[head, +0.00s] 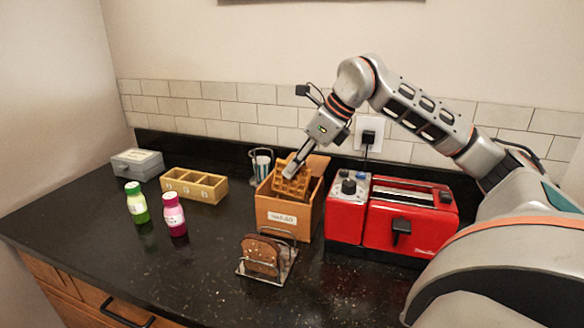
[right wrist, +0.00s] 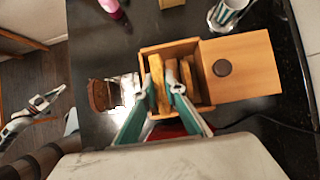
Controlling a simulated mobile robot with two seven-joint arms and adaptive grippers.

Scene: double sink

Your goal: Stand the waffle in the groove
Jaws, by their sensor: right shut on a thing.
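The waffle (head: 290,184) is golden brown with a square grid and stands tilted at the mouth of a wooden box (head: 275,216). My right gripper (head: 291,172) reaches down from the right and is shut on the waffle's upper part. In the right wrist view the waffle (right wrist: 158,72) shows edge-on between my right fingers (right wrist: 161,86), inside the open box, with more tan slices beside it. A wire toast rack (head: 284,276) stands in front of the box, with a brown bread slice (head: 261,256) upright in it. My left gripper (right wrist: 45,103) seems to show small at the left of that view.
A red toaster (head: 408,222) stands right of the box. A green bottle (head: 137,203), a pink bottle (head: 174,215), a divided wooden tray (head: 194,187) and a grey box (head: 137,164) stand at left. The box's lid (right wrist: 240,62) is open. Counter left of the rack is clear.

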